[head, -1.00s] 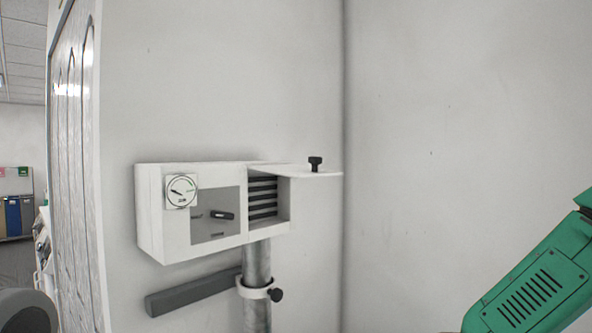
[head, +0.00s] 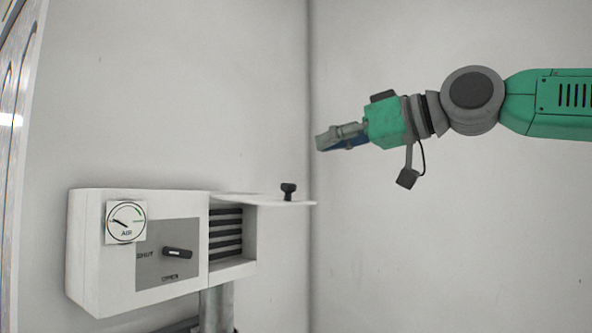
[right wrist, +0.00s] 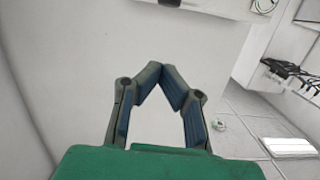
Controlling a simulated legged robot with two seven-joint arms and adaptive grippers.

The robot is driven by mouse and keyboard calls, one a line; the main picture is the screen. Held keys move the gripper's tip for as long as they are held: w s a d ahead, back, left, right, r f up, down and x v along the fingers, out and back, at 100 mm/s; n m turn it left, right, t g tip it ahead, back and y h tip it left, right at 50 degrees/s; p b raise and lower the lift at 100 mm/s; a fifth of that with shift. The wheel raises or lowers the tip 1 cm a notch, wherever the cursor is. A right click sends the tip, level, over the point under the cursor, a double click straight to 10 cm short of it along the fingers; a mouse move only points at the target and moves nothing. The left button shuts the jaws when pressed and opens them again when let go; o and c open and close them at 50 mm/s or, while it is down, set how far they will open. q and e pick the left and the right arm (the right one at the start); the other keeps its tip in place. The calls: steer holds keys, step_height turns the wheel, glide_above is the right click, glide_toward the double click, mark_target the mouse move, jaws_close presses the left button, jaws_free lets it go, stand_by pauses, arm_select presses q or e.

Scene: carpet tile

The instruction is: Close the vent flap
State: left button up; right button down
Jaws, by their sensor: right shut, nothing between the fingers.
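The white vent box (head: 88,255) stands at the lower left of the head view. Its white flap (head: 258,200) is raised and sticks out roughly level over the opening with dark slats (head: 226,233). A black knob (head: 289,191) stands on top of the flap near its outer end. My right gripper (head: 322,143) is above and to the right of the knob, apart from it, pointing left. In the right wrist view the fingertips (right wrist: 162,72) meet with nothing between them. My left gripper is not in view.
The box front carries an AIR gauge (head: 126,222) and a grey panel with a black lever (head: 178,253), marked SHUT and OPEN. A grey post (head: 216,309) holds the box up. White walls stand behind; the space right of the flap is free.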

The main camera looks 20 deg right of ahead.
steer(key=p, duration=0.1)
glide_above(297, 202)
steer(key=f, duration=0.4)
steer(key=shift+w+d, duration=0.25)
steer(key=shift+d, duration=0.05)
steer(key=shift+s+f+p, duration=0.15)
steer(key=shift+f+p, duration=0.15)
steer(key=shift+f, duration=0.2)
steer(key=shift+a, duration=0.25)
